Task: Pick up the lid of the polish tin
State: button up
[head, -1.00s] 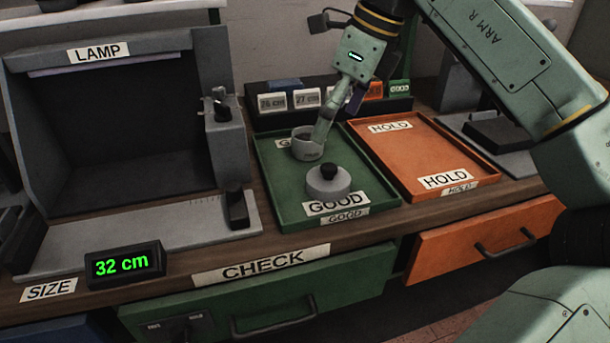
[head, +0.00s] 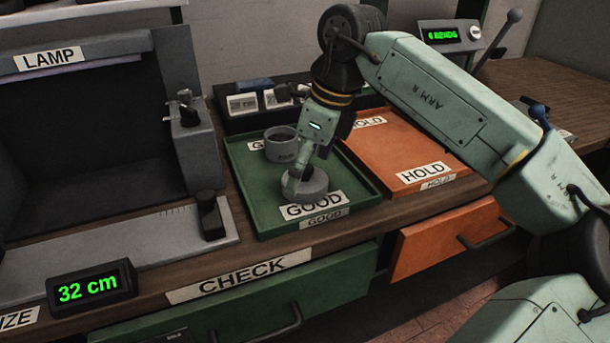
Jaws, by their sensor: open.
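The lid (head: 315,189) is a grey disc lying near the front of the green GOOD tray (head: 242,190). Its black knob, plain in the earlier picture, is now mostly hidden behind my gripper. The polish tin (head: 283,150), a grey cup with a dark inside, stands uncovered behind the lid in the same tray. My gripper (head: 296,184) points down at the lid, with its fingers at the knob. The jaws are open. I cannot tell whether they touch the knob or the lid.
The orange HOLD tray (head: 405,155) is to the right, with free room in it. The grey LAMP box (head: 80,130) stands to the left, and the size display (head: 92,288) reads 32 cm. A rack of size cards (head: 243,104) is behind the green tray.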

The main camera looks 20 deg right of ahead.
jog(key=shift+w+a+f, duration=0.1)
jog(key=shift+f, duration=0.3)
jog(key=c, duration=0.9)
jog(key=shift+r, duration=0.1)
